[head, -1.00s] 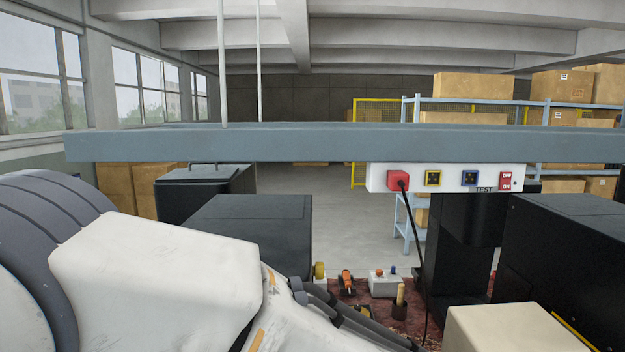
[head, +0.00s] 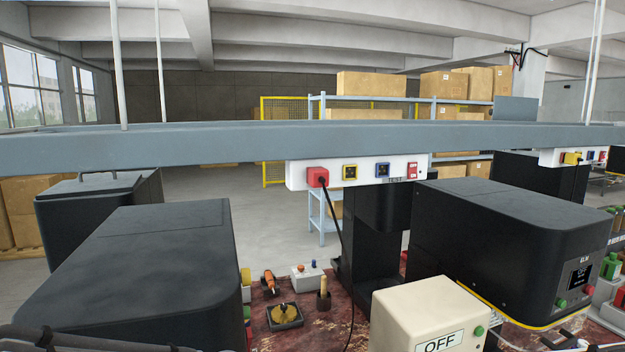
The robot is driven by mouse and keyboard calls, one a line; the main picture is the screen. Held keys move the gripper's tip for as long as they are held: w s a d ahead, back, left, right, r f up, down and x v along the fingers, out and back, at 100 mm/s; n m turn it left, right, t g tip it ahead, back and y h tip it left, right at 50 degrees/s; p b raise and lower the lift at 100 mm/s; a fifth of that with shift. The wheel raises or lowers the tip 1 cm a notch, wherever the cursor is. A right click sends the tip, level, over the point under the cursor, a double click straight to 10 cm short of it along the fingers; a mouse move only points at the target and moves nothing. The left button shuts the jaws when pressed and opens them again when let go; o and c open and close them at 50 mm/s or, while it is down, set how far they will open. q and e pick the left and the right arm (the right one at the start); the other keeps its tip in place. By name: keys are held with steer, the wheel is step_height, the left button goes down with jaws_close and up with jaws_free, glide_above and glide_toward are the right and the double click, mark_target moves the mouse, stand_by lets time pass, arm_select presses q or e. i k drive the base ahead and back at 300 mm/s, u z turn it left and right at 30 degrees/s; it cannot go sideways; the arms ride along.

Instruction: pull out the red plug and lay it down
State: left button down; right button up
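The red plug (head: 317,177) sits in the leftmost place of the white socket strip (head: 300,165), which hangs under the grey overhead beam. Its black cord (head: 336,222) runs down from the plug to the worktable. To the right of the plug the strip has a yellow-framed socket (head: 350,172), a blue-framed socket (head: 382,170) and a red switch (head: 412,170) marked OFF and ON. Neither of my grippers is in view. Only dark bits, perhaps of my arms, show at the bottom left and bottom right edges.
The grey beam (head: 220,147) spans the view. Black machines stand at left (head: 150,260) and right (head: 510,235). The reddish table (head: 310,312) holds an orange-handled tool (head: 269,282), a small switch box (head: 307,276) and a cream OFF box (head: 425,300). A second strip (head: 550,158) hangs far right.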

mark_target(316, 176)
steer(key=u, duration=3.2)
steer(key=k, duration=1.85)
steer(key=z, duration=2)
